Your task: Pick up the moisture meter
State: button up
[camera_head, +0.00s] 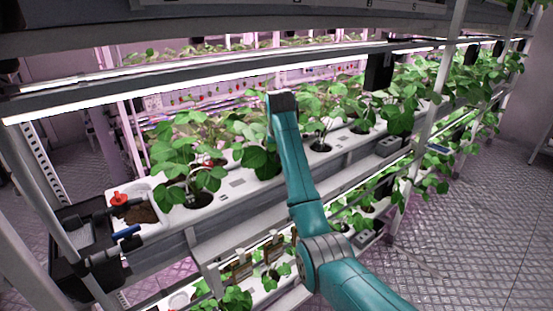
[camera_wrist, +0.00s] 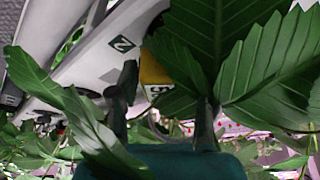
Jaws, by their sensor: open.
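I cannot make out the moisture meter for certain in either view. In the wrist view, a yellow item (camera_wrist: 154,72) with a dark mark and a pale lower part shows between and beyond the fingers, partly covered by a large leaf; I cannot tell whether it is the meter. My gripper (camera_wrist: 166,88) is open, with its dark fingers apart among the leaves and nothing clearly held. In the head view, my arm reaches up to the plants on the upper rack, and the gripper's fingers are hidden behind the arm's end and leaves.
Large leaves (camera_wrist: 270,70) crowd the gripper. A white planting channel (camera_head: 240,183) with several leafy plants runs along the rack. A white tray (camera_head: 157,224) with soil and a red-topped fitting (camera_head: 120,199) is at left.

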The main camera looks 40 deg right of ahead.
jog(key=shift+w+f, duration=0.1)
jog(key=shift+f, duration=0.15)
grip_shut()
jog(key=shift+r, duration=0.15)
jog(key=shift+r, duration=1.25)
jog(key=shift+s+a+f+t+h, duration=0.1)
jog(key=shift+s+t+h, duration=0.2)
jog(key=shift+t, duration=0.2)
